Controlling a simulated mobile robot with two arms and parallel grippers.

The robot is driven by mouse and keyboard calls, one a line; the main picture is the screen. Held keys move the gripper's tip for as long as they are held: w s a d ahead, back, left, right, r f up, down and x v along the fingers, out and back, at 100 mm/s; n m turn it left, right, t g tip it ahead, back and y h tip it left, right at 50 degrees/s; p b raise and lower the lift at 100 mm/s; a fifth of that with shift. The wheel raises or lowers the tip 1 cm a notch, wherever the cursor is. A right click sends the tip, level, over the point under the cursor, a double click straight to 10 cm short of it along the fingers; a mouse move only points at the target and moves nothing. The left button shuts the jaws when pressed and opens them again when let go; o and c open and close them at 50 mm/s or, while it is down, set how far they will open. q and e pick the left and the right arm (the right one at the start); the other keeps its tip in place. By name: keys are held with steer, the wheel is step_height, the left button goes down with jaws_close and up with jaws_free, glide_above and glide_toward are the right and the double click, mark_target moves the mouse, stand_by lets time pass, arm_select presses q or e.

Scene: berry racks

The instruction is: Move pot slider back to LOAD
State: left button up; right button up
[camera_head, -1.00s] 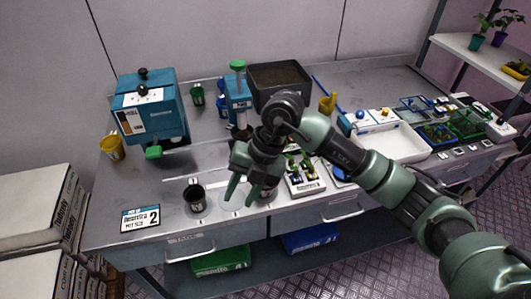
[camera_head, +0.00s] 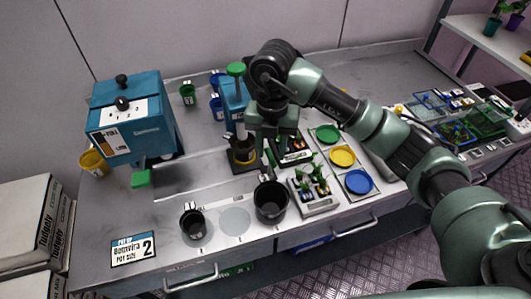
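A blue machine (camera_head: 128,118) with black knobs stands at the left of the bench. A green handle (camera_head: 142,178) sticks out low at its front. A metal rail (camera_head: 195,180) runs to the right from beside it. I cannot tell which part is the pot slider, and no LOAD mark is readable. A green-knobbed press (camera_head: 236,70) stands at the middle, with a pot at its dark base (camera_head: 244,156). My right gripper (camera_head: 270,150) hangs just right of the press base, fingers seemingly apart and empty. My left gripper is not in view.
A large dark pot (camera_head: 271,202) and a small dark pot (camera_head: 194,223) stand near the front edge, with a pale disc (camera_head: 235,221) between them. A plant tray (camera_head: 316,196) and coloured discs (camera_head: 342,156) lie to the right. A card (camera_head: 133,249) is front left.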

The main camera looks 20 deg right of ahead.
mark_target(270, 173)
steer(key=shift+w, duration=0.35)
steer(key=shift+w+f, duration=0.1)
steer(key=shift+f, duration=0.1)
steer(key=f+p, duration=0.1)
steer(key=f, duration=0.2)
steer(key=f+p, duration=0.1)
steer(key=f, duration=0.2)
steer(key=shift+s+f, duration=0.2)
steer(key=shift+f, duration=0.45)
jaws_close()
stand_by(0.5)
